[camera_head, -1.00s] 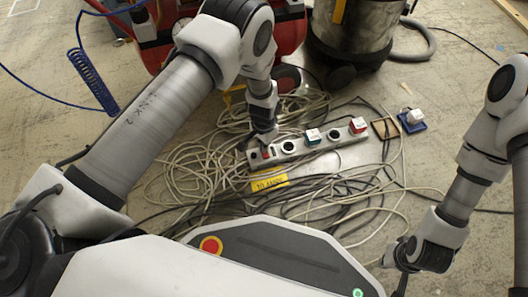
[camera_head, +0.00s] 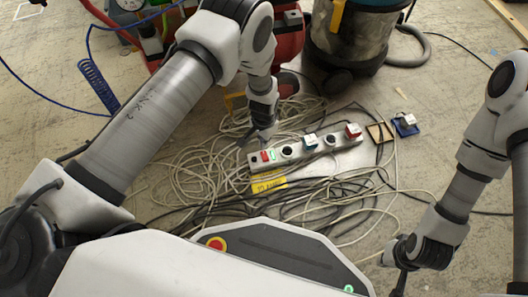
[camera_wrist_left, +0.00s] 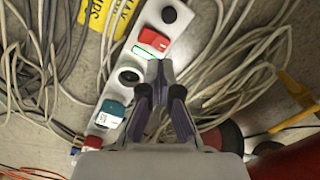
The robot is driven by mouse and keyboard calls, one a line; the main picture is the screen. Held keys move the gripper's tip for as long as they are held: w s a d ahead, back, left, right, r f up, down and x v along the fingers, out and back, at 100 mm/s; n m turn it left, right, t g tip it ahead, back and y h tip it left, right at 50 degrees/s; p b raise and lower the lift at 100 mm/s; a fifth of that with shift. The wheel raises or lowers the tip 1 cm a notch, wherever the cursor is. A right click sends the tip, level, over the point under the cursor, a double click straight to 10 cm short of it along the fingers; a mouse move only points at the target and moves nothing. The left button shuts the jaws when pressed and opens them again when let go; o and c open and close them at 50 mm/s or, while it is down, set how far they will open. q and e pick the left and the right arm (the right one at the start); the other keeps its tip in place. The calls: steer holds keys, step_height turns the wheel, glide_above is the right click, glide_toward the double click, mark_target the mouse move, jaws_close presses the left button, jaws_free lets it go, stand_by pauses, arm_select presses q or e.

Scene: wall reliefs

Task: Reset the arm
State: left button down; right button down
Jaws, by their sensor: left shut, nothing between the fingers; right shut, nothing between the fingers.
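A grey power strip (camera_head: 318,149) lies on the floor among tangled cables. A red switch (camera_head: 266,156) sits near its left end, with a lit green strip (camera_head: 273,155) beside it. In the left wrist view the red switch (camera_wrist_left: 153,40) and green light (camera_wrist_left: 143,53) show just beyond the fingertips. My left gripper (camera_head: 262,139) is shut and empty, above the strip's left end. It also shows shut in the left wrist view (camera_wrist_left: 161,66). My right gripper (camera_head: 398,287) is shut, low at the right, its tips partly cut off by the frame's bottom edge.
Several plugs and sockets sit on the strip. A yellow label (camera_head: 268,183) lies below it. A blue socket box (camera_head: 406,124) stands to its right. A vacuum cleaner (camera_head: 350,38) and a red machine (camera_head: 289,38) stand behind. Cables (camera_head: 180,170) cover the floor around the strip.

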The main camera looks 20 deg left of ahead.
arm_select(q)
steer(key=shift+r, duration=0.6)
arm_select(e)
steer(key=shift+r, duration=0.55)
